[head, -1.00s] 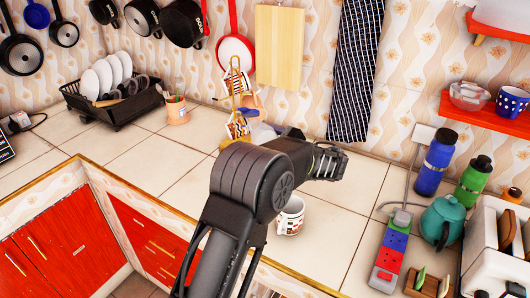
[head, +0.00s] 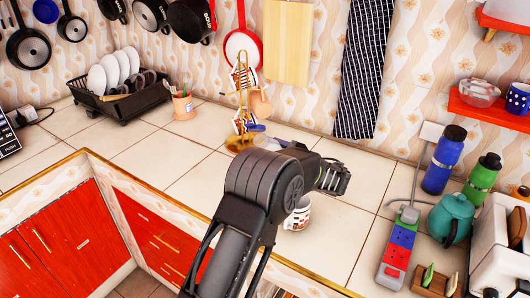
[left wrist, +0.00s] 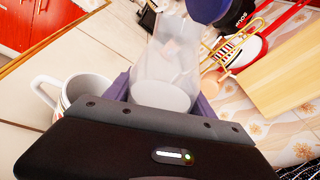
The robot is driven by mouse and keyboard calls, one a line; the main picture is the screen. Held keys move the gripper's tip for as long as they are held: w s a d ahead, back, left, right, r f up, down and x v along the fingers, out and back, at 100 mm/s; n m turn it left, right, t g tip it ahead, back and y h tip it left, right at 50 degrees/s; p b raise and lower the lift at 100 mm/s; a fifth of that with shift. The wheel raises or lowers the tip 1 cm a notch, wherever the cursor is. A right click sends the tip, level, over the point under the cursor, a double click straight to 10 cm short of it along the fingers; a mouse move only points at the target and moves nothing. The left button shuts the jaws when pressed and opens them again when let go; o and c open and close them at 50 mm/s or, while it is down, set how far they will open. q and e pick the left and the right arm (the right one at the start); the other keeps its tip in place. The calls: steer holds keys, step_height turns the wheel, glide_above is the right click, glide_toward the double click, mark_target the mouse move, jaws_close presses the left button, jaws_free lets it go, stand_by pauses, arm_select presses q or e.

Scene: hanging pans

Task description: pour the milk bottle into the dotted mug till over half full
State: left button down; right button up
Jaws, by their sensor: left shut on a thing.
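My left gripper (left wrist: 162,97) is shut around a clear, whitish bottle (left wrist: 166,72) with a blue cap (left wrist: 207,10), seen in the left wrist view. In the head view my arm hides most of the gripper and bottle; a blue end (head: 254,128) shows beside the mug stand. A white mug with a dark and reddish pattern (head: 298,214) stands upright on the counter, partly behind my arm. It also shows in the left wrist view (left wrist: 78,88), left of the gripper and apart from the bottle. A blue mug with white dots (head: 518,97) sits on the red shelf. My right gripper is out of view.
A gold mug stand (head: 241,105) is beyond my arm. A dish rack (head: 118,100) and a utensil cup (head: 183,106) are at the left. A power strip (head: 397,247), teal teapot (head: 452,217) and flasks (head: 443,158) crowd the right. The counter between is mostly clear.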

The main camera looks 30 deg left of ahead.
arm_select(q)
steer(key=shift+w+f+n+b, duration=0.2)
steer(key=shift+f+n+b, duration=0.1)
steer(key=shift+b, duration=0.2)
steer(key=shift+w+d+f+n+b, duration=0.2)
steer(key=shift+f+n+b, duration=0.1)
steer(key=shift+b, duration=0.25)
steer(key=shift+w+d+f+n+t+h+b, duration=0.25)
steer(key=shift+w+f+n+h+b, duration=0.2)
steer(key=shift+n+b, duration=0.5)
steer(key=shift+w+d+r+n+t+h+b, duration=0.15)
steer(key=shift+n+t+h+b, duration=0.25)
steer(key=shift+b, duration=0.55)
steer(key=shift+w+d+r+n+t+h+b, duration=0.1)
steer(key=shift+w+n+t+h+b, duration=0.2)
steer(key=shift+n+b, duration=1.25)
steer(key=shift+m+b, duration=0.5)
steer(key=shift+m, duration=0.1)
